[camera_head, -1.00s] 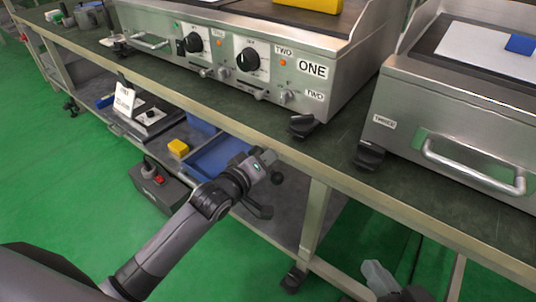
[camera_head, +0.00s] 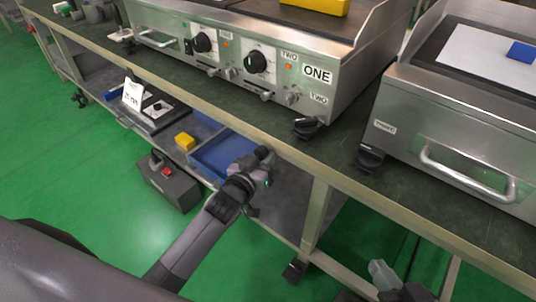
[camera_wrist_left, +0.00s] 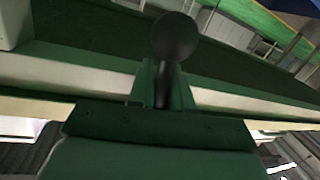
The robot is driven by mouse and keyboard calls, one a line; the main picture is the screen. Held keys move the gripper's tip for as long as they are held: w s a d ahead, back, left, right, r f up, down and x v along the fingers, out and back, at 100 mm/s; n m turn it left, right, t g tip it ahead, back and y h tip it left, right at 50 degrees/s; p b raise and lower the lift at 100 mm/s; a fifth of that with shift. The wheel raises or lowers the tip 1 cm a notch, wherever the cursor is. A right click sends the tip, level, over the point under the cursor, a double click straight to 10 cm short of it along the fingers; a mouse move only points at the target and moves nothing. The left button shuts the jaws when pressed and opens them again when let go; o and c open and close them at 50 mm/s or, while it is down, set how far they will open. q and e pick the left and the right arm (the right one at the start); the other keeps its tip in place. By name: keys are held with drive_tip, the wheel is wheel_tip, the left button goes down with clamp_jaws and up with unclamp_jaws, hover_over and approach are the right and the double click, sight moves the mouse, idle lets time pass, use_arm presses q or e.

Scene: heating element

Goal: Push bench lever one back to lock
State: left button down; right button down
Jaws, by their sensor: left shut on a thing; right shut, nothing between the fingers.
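A black ball-topped lever (camera_wrist_left: 175,38) stands up at the top middle of the left wrist view, its stem running down between my fingers. My left gripper (camera_wrist_left: 162,80) is shut on this lever, below the ball. In the head view, my left gripper (camera_head: 262,168) is at the bench's front side, below the top edge; the lever there is small and hard to tell from the fingers. I cannot tell whether the lever is locked. My right gripper (camera_head: 380,272) is shut and empty at the lower right, away from the bench edge.
The workbench (camera_head: 345,165) carries a griddle marked ONE (camera_head: 275,30) and another griddle (camera_head: 450,120) at the right. A grey box (camera_head: 168,185) stands beside the bench. Green floor is clear at left.

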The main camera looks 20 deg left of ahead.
use_arm(q)
drive_tip(key=shift+w+a+m, duration=0.1)
drive_tip(key=shift+m, duration=0.3)
drive_tip(key=c, duration=1.4)
unclamp_jaws()
use_arm(e)
drive_tip(key=shift+d, duration=0.1)
